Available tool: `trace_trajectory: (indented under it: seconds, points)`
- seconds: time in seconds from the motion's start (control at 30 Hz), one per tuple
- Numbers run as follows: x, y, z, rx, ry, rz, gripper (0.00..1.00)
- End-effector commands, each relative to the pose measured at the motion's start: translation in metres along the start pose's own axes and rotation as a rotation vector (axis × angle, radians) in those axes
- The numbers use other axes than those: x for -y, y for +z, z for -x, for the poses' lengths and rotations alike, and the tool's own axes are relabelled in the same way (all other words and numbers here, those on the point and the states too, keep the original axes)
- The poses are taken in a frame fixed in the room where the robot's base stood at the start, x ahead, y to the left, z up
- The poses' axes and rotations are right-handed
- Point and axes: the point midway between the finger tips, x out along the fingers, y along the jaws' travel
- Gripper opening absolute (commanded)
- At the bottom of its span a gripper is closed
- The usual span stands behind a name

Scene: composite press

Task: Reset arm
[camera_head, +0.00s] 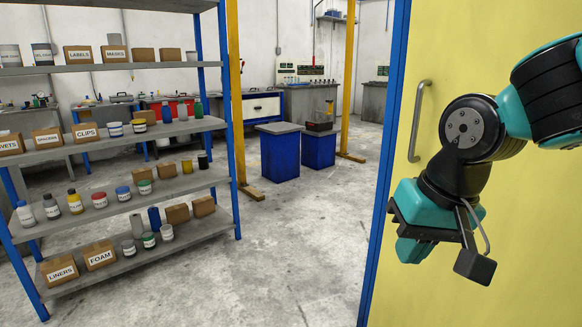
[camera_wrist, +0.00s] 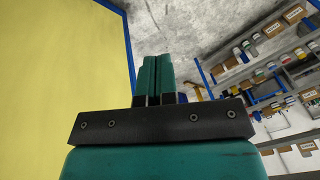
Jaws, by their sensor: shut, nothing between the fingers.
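My gripper (camera_head: 413,251) hangs at the right of the head view, pointing down, in front of a yellow door panel (camera_head: 400,291). In the wrist view, my gripper's two teal fingers (camera_wrist: 154,76) lie side by side, shut, with nothing held. My arm comes in from the right edge of the head view and bends down at the wrist. The gripper is apart from the shelves. I cannot tell how far it is from the yellow panel.
A grey shelf rack with blue posts (camera_head: 228,128) stands at the left, holding labelled boxes, jars and bottles. A metal door handle (camera_head: 419,120) is close to my wrist. Blue cabinets (camera_head: 280,156) stand farther back. The concrete floor (camera_head: 290,240) between rack and panel is clear.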

Motion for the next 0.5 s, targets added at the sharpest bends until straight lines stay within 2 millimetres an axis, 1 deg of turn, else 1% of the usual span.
trace_trajectory:
  seconds: [0.03,0.07,0.1,0.17,0.2,0.27,0.3,0.47,0.5]
  points:
    - [0.002,0.028,0.002,0.030,-0.036,0.099,0.00]
    - [0.004,0.043,0.003,0.049,-0.061,0.161,0.00]
    - [0.007,0.063,0.003,0.070,-0.093,0.241,0.00]
    - [0.010,0.091,0.004,0.098,-0.141,0.353,0.00]
    - [0.013,0.110,0.005,0.113,-0.175,0.425,0.00]
    - [0.018,0.137,0.005,0.132,-0.226,0.530,0.00]
    - [0.023,0.134,0.022,0.133,-0.233,0.545,0.00]
    - [0.030,0.123,0.062,0.135,-0.228,0.537,0.00]
    - [0.032,0.121,0.072,0.134,-0.228,0.536,0.00]
